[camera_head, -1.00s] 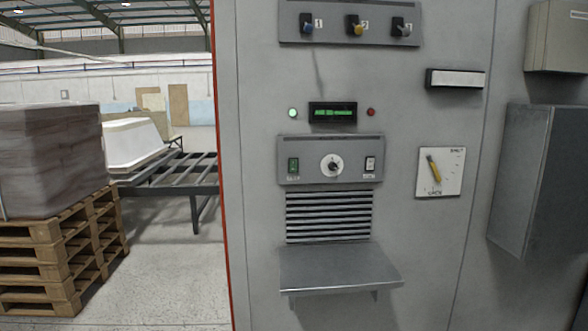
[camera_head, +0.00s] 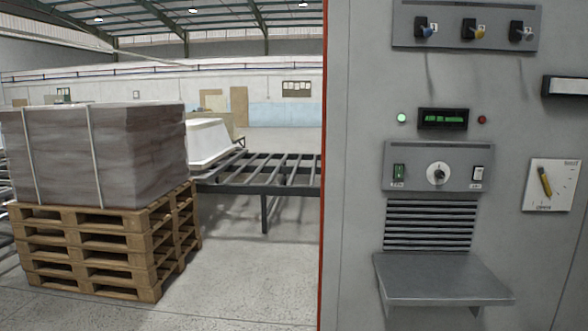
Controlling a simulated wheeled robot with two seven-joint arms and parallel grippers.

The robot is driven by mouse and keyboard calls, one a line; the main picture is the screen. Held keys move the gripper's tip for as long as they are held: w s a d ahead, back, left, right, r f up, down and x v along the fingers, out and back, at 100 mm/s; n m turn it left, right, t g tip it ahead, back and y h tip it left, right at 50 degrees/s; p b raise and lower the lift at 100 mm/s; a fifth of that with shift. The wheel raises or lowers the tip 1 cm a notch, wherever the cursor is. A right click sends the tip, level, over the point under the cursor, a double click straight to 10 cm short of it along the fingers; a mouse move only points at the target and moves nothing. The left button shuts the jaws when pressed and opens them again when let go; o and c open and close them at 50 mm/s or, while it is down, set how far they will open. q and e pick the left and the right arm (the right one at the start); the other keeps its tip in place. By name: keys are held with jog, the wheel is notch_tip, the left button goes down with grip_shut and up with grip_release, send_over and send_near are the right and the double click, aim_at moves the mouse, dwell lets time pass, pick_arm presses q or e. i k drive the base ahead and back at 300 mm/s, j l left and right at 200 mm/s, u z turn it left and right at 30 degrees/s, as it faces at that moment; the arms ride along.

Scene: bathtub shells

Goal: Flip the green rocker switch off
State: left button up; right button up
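The green rocker switch (camera_head: 398,172) is on the left of a grey control panel (camera_head: 417,152) on the front of a large grey cabinet. A round dial (camera_head: 437,173) sits in the middle of that panel, and a white rocker switch (camera_head: 478,173) is at its right. The green rocker's position is too small to tell. A green lamp (camera_head: 402,118) is lit above the panel, left of a green display (camera_head: 443,118). A dark red lamp (camera_head: 482,119) is right of the display. Neither of my grippers is in view.
A metal shelf (camera_head: 440,278) juts out below the vent slats (camera_head: 428,225). A lever plate (camera_head: 551,185) is at the right. Wrapped goods (camera_head: 95,155) on stacked pallets (camera_head: 95,250) and a roller conveyor (camera_head: 265,180) stand left. Floor between pallets and cabinet is clear.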

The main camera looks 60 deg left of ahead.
aim_at(399, 172)
jog(key=u, duration=1.25)
